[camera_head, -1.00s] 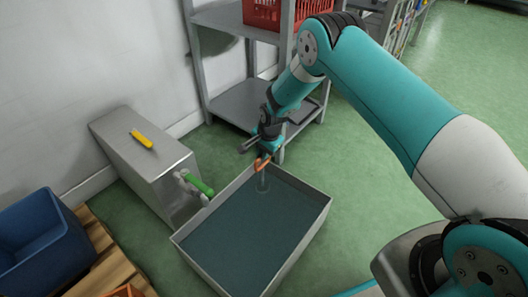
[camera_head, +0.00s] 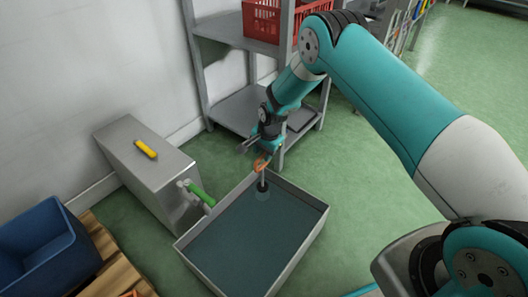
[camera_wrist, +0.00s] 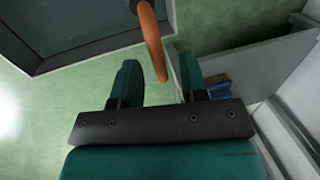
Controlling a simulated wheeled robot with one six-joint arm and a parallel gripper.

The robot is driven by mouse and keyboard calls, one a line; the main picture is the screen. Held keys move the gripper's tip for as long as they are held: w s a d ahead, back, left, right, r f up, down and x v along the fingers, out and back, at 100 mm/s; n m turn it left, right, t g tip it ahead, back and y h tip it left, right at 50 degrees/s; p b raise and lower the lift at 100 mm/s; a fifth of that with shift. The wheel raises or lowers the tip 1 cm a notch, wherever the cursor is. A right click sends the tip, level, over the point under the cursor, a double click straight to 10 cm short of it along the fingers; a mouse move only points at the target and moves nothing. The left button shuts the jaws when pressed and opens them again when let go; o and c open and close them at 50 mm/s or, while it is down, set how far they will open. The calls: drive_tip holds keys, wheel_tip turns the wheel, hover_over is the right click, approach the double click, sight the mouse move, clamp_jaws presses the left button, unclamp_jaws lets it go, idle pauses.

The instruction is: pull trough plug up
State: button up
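The trough plug has an orange handle (camera_head: 262,163) on a thin rod, with a dark plug body (camera_head: 262,186) below it. The plug body hangs at the water surface in the far corner of the grey trough (camera_head: 305,236). My gripper (camera_head: 261,154) is at the handle, above that corner. In the wrist view the orange handle (camera_wrist: 153,42) reaches down between the two teal fingers of my gripper (camera_wrist: 158,72).
A grey metal box (camera_head: 150,170) with a yellow object (camera_head: 146,149) stands left of the trough. A green-handled tap (camera_head: 201,192) reaches toward the trough. A shelf rack (camera_head: 240,100) with a red crate (camera_head: 262,18) stands behind. Green floor is clear at right.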

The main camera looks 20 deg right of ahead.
wheel_tip(320, 180, up, 17)
drive_tip(key=s+d+p, duration=0.2)
drive_tip(key=p, duration=0.5)
drive_tip(key=shift+s, duration=0.4)
drive_tip(key=shift+a+r, duration=0.1)
drive_tip(key=s+a+r+n+y, duration=0.1)
drive_tip(key=s+a+r+n, duration=0.25)
drive_tip(key=s+r, duration=0.45)
drive_tip(key=s+a+r+n+y, duration=0.1)
drive_tip(key=s+a+r+n, duration=0.35)
drive_tip(key=r, duration=0.65)
drive_tip(key=s+d+r+n+g+y, duration=0.1)
drive_tip(key=s+r+n, duration=0.35)
drive_tip(key=s, duration=0.65)
drive_tip(key=s+r+n+g, duration=0.1)
drive_tip(key=s+r+n, duration=0.3)
drive_tip(key=s, duration=0.7)
wheel_tip(320, 180, up, 36)
drive_tip(key=n+p, duration=0.1)
drive_tip(key=p, duration=3.6)
drive_tip(key=shift+s+n+p, duration=0.15)
drive_tip(key=shift+n+p, duration=0.2)
drive_tip(key=shift+p, duration=0.05)
